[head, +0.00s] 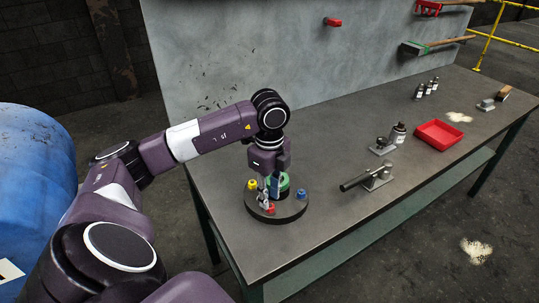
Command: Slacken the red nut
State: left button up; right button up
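A round dark base (291,215) stands on the near left part of the workbench. A small red piece, which looks like the red nut (271,210), sits low at its front. A yellow nut (251,184) is at its left and a blue nut (301,193) at its right. A green ring (284,181) is near the middle, partly hidden behind my gripper. My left gripper (266,198) points down over the base, its fingertips close to the red nut. I cannot tell whether they touch it or how far apart they are. My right gripper is not in view.
A grey panel (240,50) rises behind. A blue barrel (30,190) is at far left.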

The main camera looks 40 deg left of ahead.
pick_arm(q)
notch_tip(320, 180, up, 9)
jog(key=shift+f, duration=0.1)
dwell(0.7)
